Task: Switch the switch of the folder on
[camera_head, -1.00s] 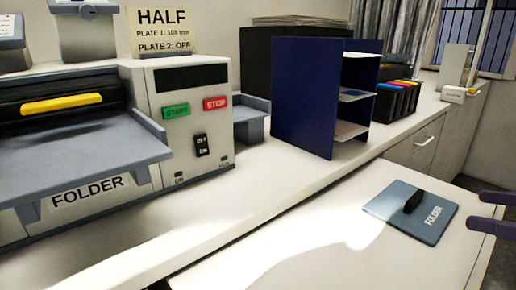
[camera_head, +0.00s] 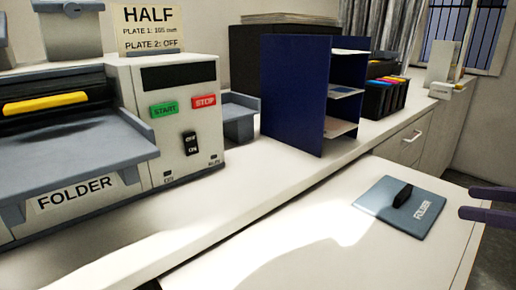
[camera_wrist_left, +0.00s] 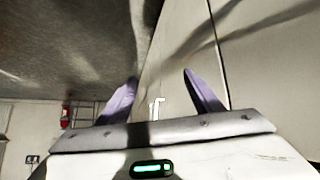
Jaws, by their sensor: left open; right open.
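The folder machine (camera_head: 62,192) stands at the left on the counter, with a grey tray and a yellow bar. Which way the switch is tipped I cannot tell. My right gripper (camera_head: 488,203) shows at the right edge, its two purple fingers apart and empty, far from the switch. My left gripper (camera_wrist_left: 160,95) shows only in the left wrist view, open and empty, facing pale panels.
A blue-grey plate labelled FOLDER (camera_head: 385,203) with a black handle lies on the lower white table (camera_head: 330,262). A dark blue shelf (camera_head: 290,95) stands on the counter right of the machine. A HALF sign (camera_head: 148,28) stands on the machine. The counter before the switch is clear.

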